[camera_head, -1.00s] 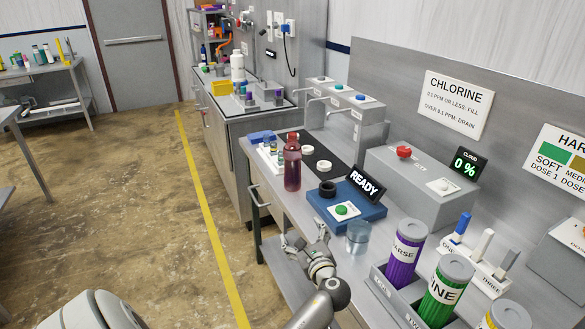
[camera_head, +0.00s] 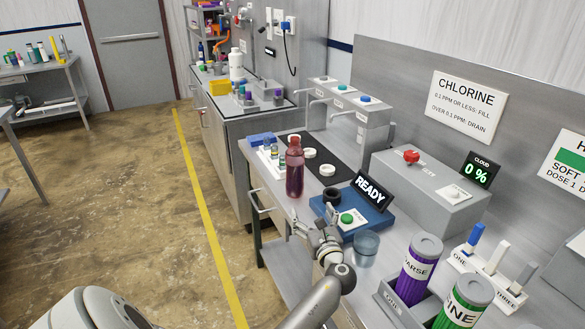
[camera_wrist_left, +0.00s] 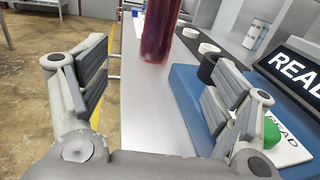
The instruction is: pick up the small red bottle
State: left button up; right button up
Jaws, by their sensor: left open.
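The small red bottle (camera_head: 295,172) stands upright near the front edge of the metal bench, dark red and see-through with a red cap. In the left wrist view its lower part (camera_wrist_left: 160,32) shows ahead, between the directions of the two fingers; its top is cut off. My left gripper (camera_head: 316,226) is open and empty, just short of the bottle on the near side and apart from it. Its spread fingers (camera_wrist_left: 160,85) show in the left wrist view, the right one over the blue base. My right gripper is not in view.
A blue device (camera_head: 352,215) with a green button and a READY sign (camera_head: 370,191) sits right of the bottle. A clear jar (camera_head: 366,247) is close to my left gripper. White lids (camera_head: 328,170) lie behind the bottle. Purple (camera_head: 417,268) and green canisters stand front right.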

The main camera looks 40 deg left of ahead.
aim_at(294, 156)
jog(key=i+j, duration=0.1)
jog(key=j, duration=0.3)
jog(key=i+j, duration=0.15)
jog(key=j, duration=0.2)
jog(key=i+j, duration=0.1)
jog(key=j, duration=0.3)
